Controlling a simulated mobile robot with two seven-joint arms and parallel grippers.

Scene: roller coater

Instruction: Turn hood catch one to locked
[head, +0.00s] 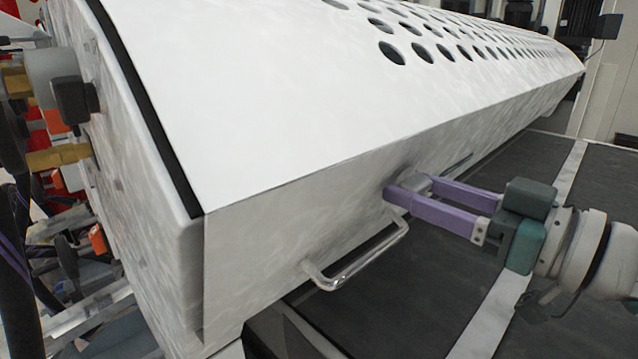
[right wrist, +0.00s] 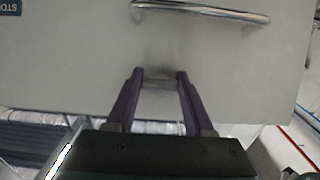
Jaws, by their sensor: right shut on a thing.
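The white hood (head: 300,190) of the roller coater has a catch (head: 416,184) on its front face, a small grey block at the lower edge. My right gripper (head: 405,195) reaches in from the right, and its purple fingers are shut on the catch. In the right wrist view, the fingers (right wrist: 160,78) stand on both sides of the grey catch (right wrist: 160,84), which is partly hidden between them. I cannot read whether the catch is locked. My left gripper is not in view.
A metal handle (head: 357,256) sticks out of the hood's front face, left of my right gripper; it also shows in the right wrist view (right wrist: 200,12). Dark floor panels (head: 375,300) lie below. Machine parts and cables (head: 60,200) crowd the left side.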

